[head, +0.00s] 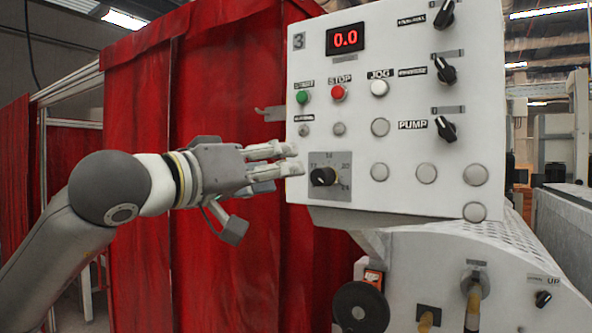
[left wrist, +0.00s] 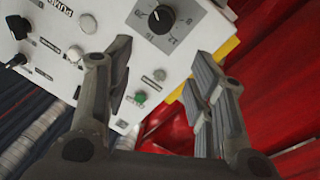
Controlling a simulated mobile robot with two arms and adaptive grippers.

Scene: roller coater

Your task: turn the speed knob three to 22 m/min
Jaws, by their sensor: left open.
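The speed knob (head: 323,177) is a black knob on a grey scale plate at the lower left of the white control panel (head: 400,60), which is marked 3. The red display (head: 345,39) reads 0.0. In the left wrist view the knob (left wrist: 161,19) shows at the top, beyond and between the fingertips. My left gripper (head: 285,160) is open and empty, just left of the panel's edge and close to the knob, apart from it. The gripper's fingers (left wrist: 160,72) also show in the left wrist view. My right gripper is not in view.
A green button (head: 302,97), a red stop button (head: 338,92) and a white jog button (head: 379,88) sit above the knob. Black selector switches (head: 445,70) line the panel's right. A red curtain (head: 225,80) hangs behind my left arm.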

